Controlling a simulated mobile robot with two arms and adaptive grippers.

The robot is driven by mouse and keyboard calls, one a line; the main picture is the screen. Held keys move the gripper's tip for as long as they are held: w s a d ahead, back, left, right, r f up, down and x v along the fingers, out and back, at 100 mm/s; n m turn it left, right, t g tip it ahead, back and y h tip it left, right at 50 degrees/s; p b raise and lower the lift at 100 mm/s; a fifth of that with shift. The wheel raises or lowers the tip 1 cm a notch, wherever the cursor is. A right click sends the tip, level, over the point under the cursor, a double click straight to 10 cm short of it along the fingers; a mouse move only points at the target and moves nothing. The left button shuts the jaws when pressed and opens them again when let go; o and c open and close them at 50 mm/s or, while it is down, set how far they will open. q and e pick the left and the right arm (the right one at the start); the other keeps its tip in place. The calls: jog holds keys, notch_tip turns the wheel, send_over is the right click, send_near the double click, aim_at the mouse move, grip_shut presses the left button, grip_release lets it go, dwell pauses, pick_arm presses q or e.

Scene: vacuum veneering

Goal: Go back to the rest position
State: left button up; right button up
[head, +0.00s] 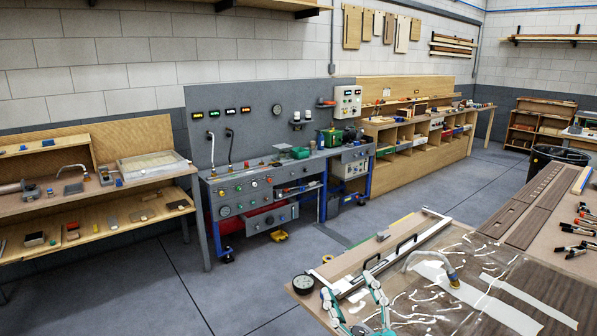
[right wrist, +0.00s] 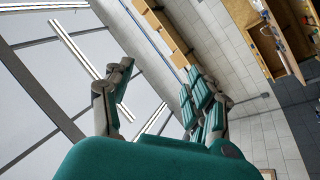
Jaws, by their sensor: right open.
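My right gripper (head: 349,284) shows at the bottom middle of the head view, over the near left part of the worktable (head: 302,296). Its two teal and grey fingers are spread apart with nothing between them. In the right wrist view the gripper (right wrist: 160,70) is also open and empty, with the wall and ceiling beyond it. My left gripper is not in either view.
A control bench (head: 262,195) and shelves stand along the wall. Grey floor (head: 190,262) between is mostly clear.

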jog(key=s+d+f+m+g+h, duration=0.3)
jog(key=d+f+g+h, duration=0.15)
jog(key=f, duration=0.35)
jog(key=s+d+f+m+g+h, duration=0.25)
jog(key=d+f+m, duration=0.2)
jog(key=f, duration=0.45)
jog(key=s+d+f+g, duration=0.1)
jog(key=s+f+g, duration=0.45)
jog(key=s, duration=0.45)
jog(key=s+d+f+g, duration=0.2)
jog(key=s+f+g, duration=0.4)
jog(key=s, duration=0.4)
jog(key=s+f+b+x, duration=0.1)
jog(key=s+x, duration=0.2)
jog(key=x, duration=1)
jog(key=s+x, duration=0.3)
jog(key=x, duration=1)
jog(key=s+d+f+g+b, duration=0.1)
jog(key=s+d+f, duration=0.2)
jog(key=s+f, duration=1.4)
notch_tip(320, 180, down, 2)
jog(key=shift+s+f+n, duration=0.1)
jog(key=shift+s+n, duration=0.1)
jog(key=shift+n, duration=0.15)
